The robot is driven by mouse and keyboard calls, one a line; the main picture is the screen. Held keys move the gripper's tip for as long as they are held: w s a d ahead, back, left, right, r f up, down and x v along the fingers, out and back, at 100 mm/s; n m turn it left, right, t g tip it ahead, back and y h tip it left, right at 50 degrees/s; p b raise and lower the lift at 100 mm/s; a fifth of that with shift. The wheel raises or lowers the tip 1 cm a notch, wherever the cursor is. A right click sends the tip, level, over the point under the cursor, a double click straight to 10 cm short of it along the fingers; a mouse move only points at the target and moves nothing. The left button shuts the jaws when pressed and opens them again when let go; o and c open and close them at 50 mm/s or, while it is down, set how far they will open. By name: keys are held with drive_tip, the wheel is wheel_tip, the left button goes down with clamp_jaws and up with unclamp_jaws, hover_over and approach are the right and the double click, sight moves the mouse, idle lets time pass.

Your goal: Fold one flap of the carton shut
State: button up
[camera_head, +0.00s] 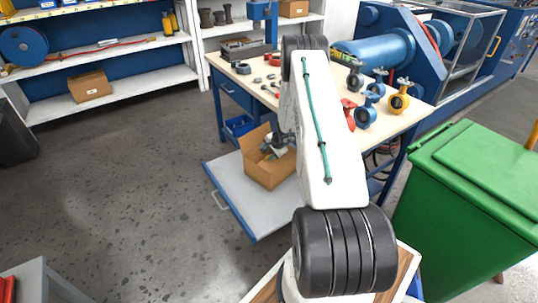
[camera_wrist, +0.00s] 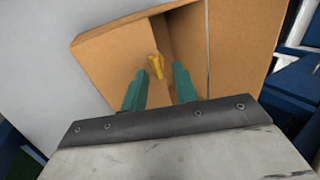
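The open brown carton (camera_head: 268,175) sits on a grey pulled-out shelf (camera_head: 248,212) low at the workbench. In the wrist view the carton (camera_wrist: 235,45) fills the upper middle, with a dark opening at its centre. A small yellow thing (camera_wrist: 156,66) shows at the opening; I cannot tell what it is. My gripper (camera_wrist: 160,85) has two green fingers, apart with a gap between them. They are over the carton, close to the opening; I cannot tell whether they touch it. In the head view my arm hides part of the carton's right side.
The workbench (camera_head: 228,68) holds several valves, including a yellow valve (camera_head: 399,98), and small parts. A green bin (camera_head: 470,190) stands at the right. Shelves (camera_head: 100,102) with another carton (camera_head: 90,86) stand at the back left. The floor (camera_head: 120,180) at left is clear.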

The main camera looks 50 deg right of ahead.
drive_tip(key=v, duration=0.6)
drive_tip(key=shift+r, duration=0.2)
drive_tip(key=shift+d, duration=0.1)
